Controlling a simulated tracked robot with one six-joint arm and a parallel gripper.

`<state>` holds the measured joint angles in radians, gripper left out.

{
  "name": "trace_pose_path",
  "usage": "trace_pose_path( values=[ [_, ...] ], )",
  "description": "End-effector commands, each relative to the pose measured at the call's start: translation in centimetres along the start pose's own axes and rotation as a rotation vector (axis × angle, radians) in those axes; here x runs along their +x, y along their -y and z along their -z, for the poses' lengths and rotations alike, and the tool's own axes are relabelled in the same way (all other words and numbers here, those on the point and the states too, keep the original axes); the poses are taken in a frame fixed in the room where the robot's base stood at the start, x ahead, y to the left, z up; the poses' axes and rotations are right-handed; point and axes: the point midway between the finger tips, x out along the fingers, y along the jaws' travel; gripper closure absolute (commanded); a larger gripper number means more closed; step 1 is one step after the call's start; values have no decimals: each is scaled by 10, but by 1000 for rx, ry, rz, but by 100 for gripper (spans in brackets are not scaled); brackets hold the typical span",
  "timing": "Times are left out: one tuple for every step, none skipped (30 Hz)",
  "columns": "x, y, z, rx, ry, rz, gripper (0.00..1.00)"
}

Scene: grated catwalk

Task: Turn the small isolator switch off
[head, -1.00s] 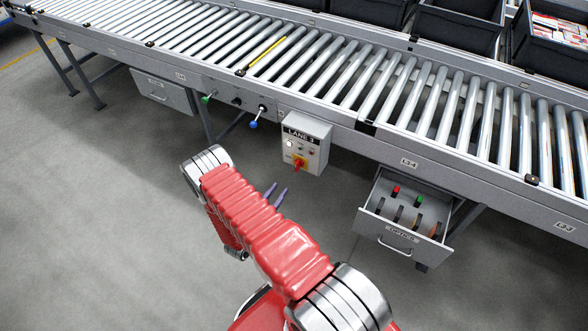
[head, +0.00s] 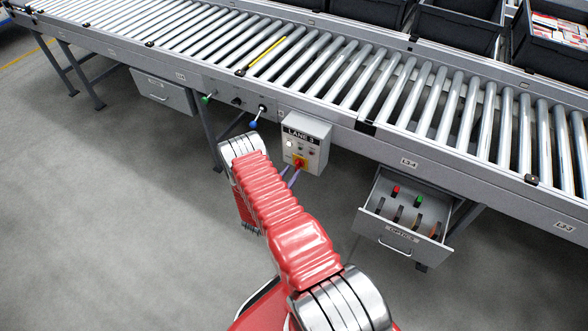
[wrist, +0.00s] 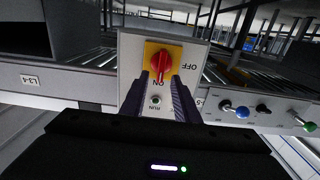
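The small isolator switch (wrist: 160,62) is a red rotary handle on a yellow plate, on the grey LANE 3 box (head: 316,140). It also shows in the head view (head: 299,162). In the wrist view its handle points down at the ON mark; the OFF mark is to the right. My gripper (wrist: 161,80) is open, its two dark fingers apart, with the tips around or just short of the handle's lower end; I cannot tell whether they touch it. In the head view my gripper (head: 291,176) is just below the switch, partly hidden by my arm.
A RUN lamp (wrist: 156,100) shows between my fingers. Blue (head: 253,124) and green (head: 206,98) knobs sit left of the box on the conveyor frame. An open OPTICS drawer (head: 398,237) juts out at the right. The roller conveyor (head: 330,75) runs above; the floor in front is clear.

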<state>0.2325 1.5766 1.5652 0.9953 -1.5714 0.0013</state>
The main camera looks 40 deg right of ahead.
Motion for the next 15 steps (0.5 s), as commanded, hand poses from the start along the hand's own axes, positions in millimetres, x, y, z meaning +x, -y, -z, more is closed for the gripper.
trace_pose_path(
  values=[
    [8, -2, 0, 0, 0, -3, 72],
    [13, -2, 0, 0, 0, -3, 72],
    [18, -1, 0, 1, 0, -3, 72],
    [22, -1, 0, 1, 0, -3, 72],
    [25, -1, 0, 1, 0, -2, 72],
    [29, -1, 0, 0, 0, -2, 72],
    [31, -1, 0, 0, 0, -2, 72],
    [33, -1, 0, 0, 0, -1, 72],
    [35, 0, 0, -1, 0, -1, 72],
    [36, 0, 0, -1, 0, -1, 72],
    [37, 0, 0, -1, 0, -1, 72],
    [38, 0, 0, -1, 0, 0, 72],
    [38, 0, 0, -1, 0, 0, 72],
    [38, 0, 0, -1, 1, 0, 72],
    [38, 0, 0, -2, 1, 0, 72]
  ],
)
